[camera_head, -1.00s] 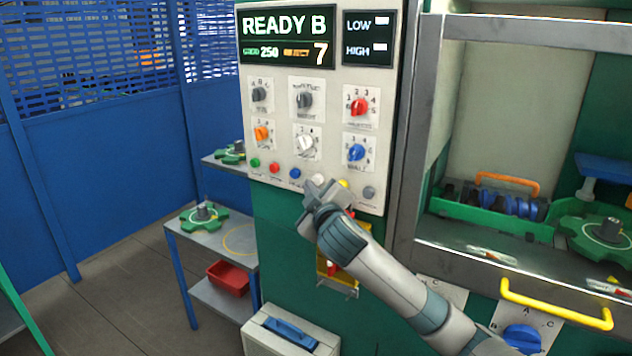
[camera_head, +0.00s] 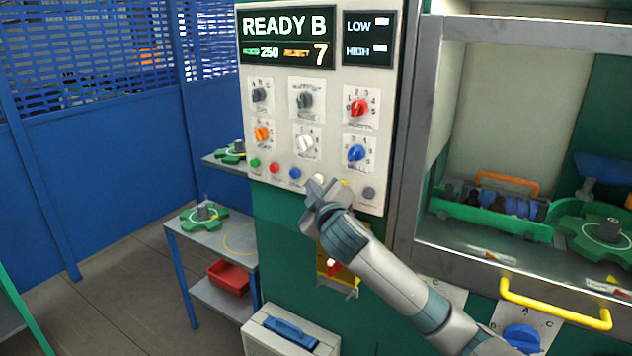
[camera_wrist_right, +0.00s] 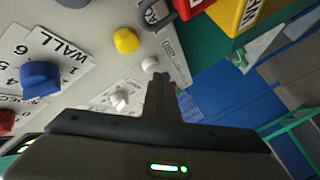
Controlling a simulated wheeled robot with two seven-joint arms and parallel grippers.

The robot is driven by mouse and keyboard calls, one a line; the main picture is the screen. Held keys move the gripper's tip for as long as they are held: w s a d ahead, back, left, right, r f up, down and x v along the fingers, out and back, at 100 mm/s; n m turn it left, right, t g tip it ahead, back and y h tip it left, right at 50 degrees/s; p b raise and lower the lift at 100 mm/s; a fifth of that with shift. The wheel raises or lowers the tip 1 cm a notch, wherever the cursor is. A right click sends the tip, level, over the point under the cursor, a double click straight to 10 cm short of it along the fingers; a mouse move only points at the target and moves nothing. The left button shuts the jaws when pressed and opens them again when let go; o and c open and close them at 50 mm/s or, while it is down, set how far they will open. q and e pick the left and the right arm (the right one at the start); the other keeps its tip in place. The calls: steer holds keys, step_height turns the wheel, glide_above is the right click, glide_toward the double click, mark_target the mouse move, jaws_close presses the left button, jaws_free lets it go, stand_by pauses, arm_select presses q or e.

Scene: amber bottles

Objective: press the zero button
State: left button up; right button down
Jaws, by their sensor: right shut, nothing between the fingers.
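The control panel (camera_head: 380,90) carries a low row of small round buttons: green (camera_head: 255,163), red (camera_head: 275,168), blue (camera_head: 295,173), white (camera_head: 319,179), yellow (camera_head: 345,183) and grey (camera_head: 369,193). I cannot read a zero label on any of them. My left gripper is not in view.
Knobs, including the blue one (camera_head: 355,152), stand out above the buttons. The display (camera_head: 287,38) reads READY B and 7. A framed machine window (camera_head: 404,150) is to the right. A side table (camera_head: 215,240) stands lower left.

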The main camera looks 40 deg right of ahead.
steer(key=shift+w+d, duration=0.2)
steer(key=shift+d, duration=0.25)
stand_by(0.9)
steer(key=shift+a, duration=0.1)
steer(key=shift+s+a+p, duration=0.35)
steer(key=shift+a+p, duration=0.15)
steer(key=shift+a, duration=0.2)
steer(key=shift+a, duration=0.1)
steer(key=a, duration=0.1)
steer(key=s+a+p, duration=0.1)
steer(key=a, duration=0.1)
steer(key=s+a+p, duration=0.1)
steer(key=shift+a, duration=0.25)
stand_by(1.0)
